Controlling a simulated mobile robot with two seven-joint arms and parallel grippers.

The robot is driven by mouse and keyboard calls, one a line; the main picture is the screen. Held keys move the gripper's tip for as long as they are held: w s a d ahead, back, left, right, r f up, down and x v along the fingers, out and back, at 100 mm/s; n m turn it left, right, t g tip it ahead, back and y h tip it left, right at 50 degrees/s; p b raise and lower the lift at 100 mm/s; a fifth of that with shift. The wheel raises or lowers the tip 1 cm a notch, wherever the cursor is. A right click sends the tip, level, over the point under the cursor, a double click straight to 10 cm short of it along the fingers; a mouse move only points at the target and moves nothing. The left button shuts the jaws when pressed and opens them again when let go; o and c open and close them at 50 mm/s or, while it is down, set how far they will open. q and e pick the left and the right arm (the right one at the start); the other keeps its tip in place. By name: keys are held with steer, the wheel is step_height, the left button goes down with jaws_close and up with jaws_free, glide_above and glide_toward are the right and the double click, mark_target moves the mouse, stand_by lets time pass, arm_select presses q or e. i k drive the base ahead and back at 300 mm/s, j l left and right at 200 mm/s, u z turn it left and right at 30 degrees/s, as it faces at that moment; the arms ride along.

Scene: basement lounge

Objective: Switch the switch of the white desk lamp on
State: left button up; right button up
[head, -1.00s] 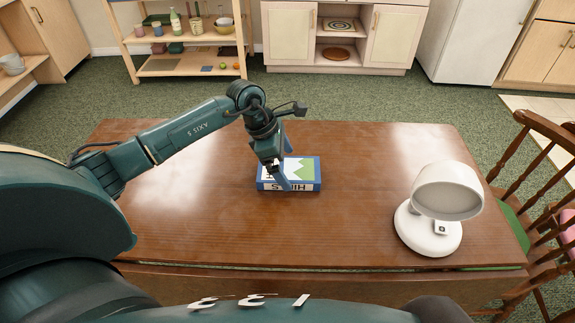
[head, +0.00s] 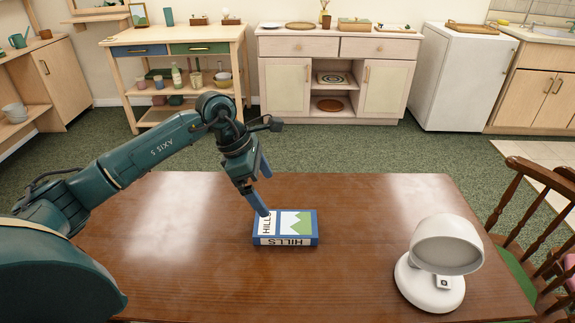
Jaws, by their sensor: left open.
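The white desk lamp (head: 447,243) stands upright at the right end of the wooden table. Its round head faces toward me. A small switch (head: 443,283) with a dark mark sits on its base (head: 415,290), below the head. My left gripper (head: 263,190) is open, pointing down over the back of the blue book-like box marked HILLS, well to the left of the lamp. One finger overlaps the box in the picture; I cannot tell whether it touches. My right gripper is not in view.
The HILLS box (head: 298,240) lies flat on the brown table (head: 180,270). The tabletop between box and lamp is clear. A wooden chair (head: 530,210) stands at the table's right end. Shelves, a cabinet (head: 290,85) and a white fridge (head: 465,80) stand along the back wall.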

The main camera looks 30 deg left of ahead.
mark_target(443, 282)
steer(key=k, duration=1)
